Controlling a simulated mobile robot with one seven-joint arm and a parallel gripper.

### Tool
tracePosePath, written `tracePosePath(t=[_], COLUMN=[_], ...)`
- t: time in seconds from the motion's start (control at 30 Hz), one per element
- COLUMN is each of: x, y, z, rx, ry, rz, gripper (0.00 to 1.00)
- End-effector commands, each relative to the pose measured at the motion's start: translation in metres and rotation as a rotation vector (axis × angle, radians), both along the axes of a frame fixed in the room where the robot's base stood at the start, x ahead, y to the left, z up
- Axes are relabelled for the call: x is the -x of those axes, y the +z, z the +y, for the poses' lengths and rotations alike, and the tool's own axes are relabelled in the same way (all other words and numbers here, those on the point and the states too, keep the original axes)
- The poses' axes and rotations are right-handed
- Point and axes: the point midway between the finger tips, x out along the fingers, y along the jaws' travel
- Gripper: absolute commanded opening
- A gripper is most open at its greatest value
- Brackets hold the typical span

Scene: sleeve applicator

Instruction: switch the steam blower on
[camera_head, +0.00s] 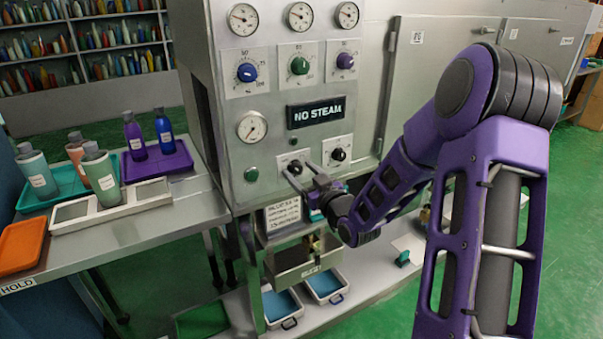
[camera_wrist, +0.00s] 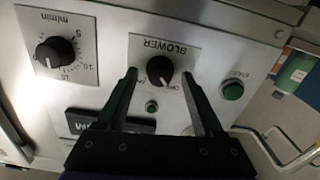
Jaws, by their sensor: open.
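The blower knob (camera_wrist: 160,70) is black and round, on a pale plate labelled BLOWER, which appears upside down in the wrist view. In the head view the knob (camera_head: 295,167) is low on the steel control panel and partly covered by my gripper. My gripper (camera_wrist: 159,76) is open, with one dark finger on each side of the knob and nothing held. Whether the fingers touch it is unclear. The knob has a small white mark whose setting I cannot read for certain. The display (camera_head: 315,112) above reads NO STEAM.
A m/min knob (camera_head: 338,154) is close to the right of the blower knob. A green button (camera_head: 251,174) is to its left. Dials and gauges fill the upper panel. A steel table (camera_head: 120,238) with bottles and trays stands at left.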

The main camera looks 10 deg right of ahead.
Motion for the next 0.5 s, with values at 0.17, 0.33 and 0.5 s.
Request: tracePosePath(t=[0.17,0.33,0.5], x=[0.0002,0.0004,0.0004], y=[-0.0001,-0.0001,-0.0001], z=[-0.0001,-0.0001,-0.0001], rx=[0.000,0.000,0.000], ry=[0.000,0.000,0.000], rz=[0.000,0.000,0.000], gripper=[0.46,0.15,0.00])
